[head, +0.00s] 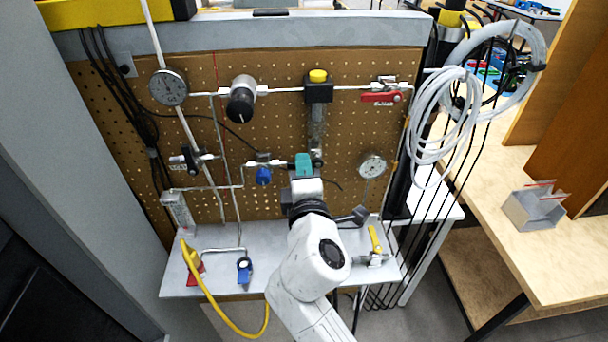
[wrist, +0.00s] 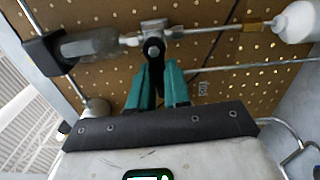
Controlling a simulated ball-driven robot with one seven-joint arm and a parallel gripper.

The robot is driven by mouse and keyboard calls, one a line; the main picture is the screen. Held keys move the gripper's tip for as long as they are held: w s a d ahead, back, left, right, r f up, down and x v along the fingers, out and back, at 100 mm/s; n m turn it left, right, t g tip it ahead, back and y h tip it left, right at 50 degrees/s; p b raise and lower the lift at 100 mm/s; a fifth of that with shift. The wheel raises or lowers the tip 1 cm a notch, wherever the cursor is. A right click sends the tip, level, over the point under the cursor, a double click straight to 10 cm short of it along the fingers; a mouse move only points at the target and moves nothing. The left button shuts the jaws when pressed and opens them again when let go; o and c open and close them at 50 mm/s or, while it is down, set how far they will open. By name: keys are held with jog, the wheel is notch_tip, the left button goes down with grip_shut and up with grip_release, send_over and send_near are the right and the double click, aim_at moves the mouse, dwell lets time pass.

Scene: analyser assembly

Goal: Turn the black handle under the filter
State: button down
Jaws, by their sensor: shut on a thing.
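The filter (head: 318,122) hangs on the pegboard, with a black body, yellow cap and clear bowl. It also shows at the upper left of the wrist view (wrist: 90,45). Below it, in line, is a metal valve with a black handle (wrist: 153,47). My gripper (head: 304,160) is at the board just under the filter. In the wrist view its teal fingers (wrist: 157,70) are shut on the black handle, with its rounded end showing at their tips. In the head view my gripper hides the handle.
A blue-handled valve (head: 264,176) sits just left of my gripper. A gauge (head: 372,166) is to the right and a red-handled valve (head: 381,98) above right. A shelf (head: 215,284) with a yellow hose (head: 205,287) lies below. Coiled white tubing (head: 440,110) hangs at the board's right edge.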

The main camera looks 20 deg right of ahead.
jog(key=shift+m, duration=0.4)
jog(key=c, duration=1.1)
grip_release()
jog(key=shift+r, duration=0.1)
jog(key=b+v, duration=0.1)
jog(key=v, duration=0.9)
jog(key=shift+s+a+b, duration=0.1)
jog(key=shift+s+b, duration=0.2)
jog(key=shift+s, duration=0.1)
